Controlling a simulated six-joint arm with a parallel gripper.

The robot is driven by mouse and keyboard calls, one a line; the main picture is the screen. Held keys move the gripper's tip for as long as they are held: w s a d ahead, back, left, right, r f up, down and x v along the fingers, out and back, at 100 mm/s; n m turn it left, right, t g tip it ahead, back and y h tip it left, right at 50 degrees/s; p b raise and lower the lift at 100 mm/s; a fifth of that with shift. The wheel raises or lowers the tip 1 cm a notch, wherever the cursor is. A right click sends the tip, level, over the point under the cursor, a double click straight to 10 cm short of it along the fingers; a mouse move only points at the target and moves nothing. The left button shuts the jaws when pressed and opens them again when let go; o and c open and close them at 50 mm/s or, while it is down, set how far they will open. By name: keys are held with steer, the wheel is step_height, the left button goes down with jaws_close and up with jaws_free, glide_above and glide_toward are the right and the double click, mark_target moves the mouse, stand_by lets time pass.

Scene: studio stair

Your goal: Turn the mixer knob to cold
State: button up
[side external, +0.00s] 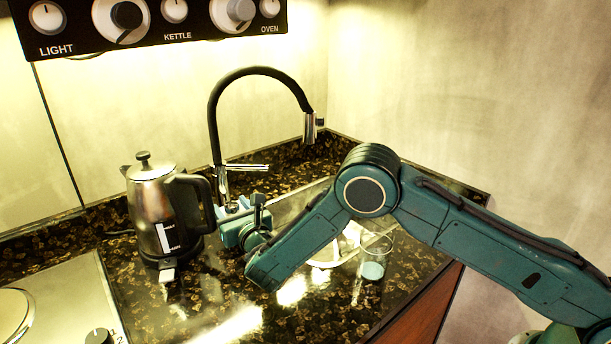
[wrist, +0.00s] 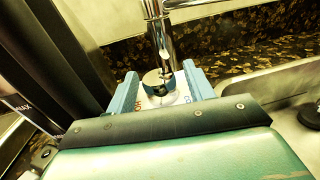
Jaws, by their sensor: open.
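The mixer tap (side external: 221,180) has a chrome body with a side lever and a black arched hose. It also rises at the top of the wrist view (wrist: 160,35). At its foot in the wrist view is a small round chrome knob (wrist: 165,88) on a white plate with partly hidden lettering, reddish at left and blue at right. My gripper (wrist: 160,70) is open, its light-blue fingers on either side of the knob. I cannot tell whether they touch it. In the side view my gripper (side external: 237,222) is low at the tap's foot and mostly hides the knob.
A steel kettle (side external: 152,212) with a black handle stands close left of my gripper. The sink (side external: 290,208) lies to the right. A hob (side external: 60,300) is at front left; a control panel (side external: 150,25) hangs above.

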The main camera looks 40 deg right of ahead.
steer(key=c, duration=1)
steer(key=shift+o, duration=0.2)
steer(key=shift+n+y, duration=0.8)
steer(key=shift+y, duration=0.5)
steer(key=o, duration=1)
steer(key=shift+c, duration=0.2)
steer(key=shift+s+d, duration=0.1)
steer(key=shift+s, duration=5.85)
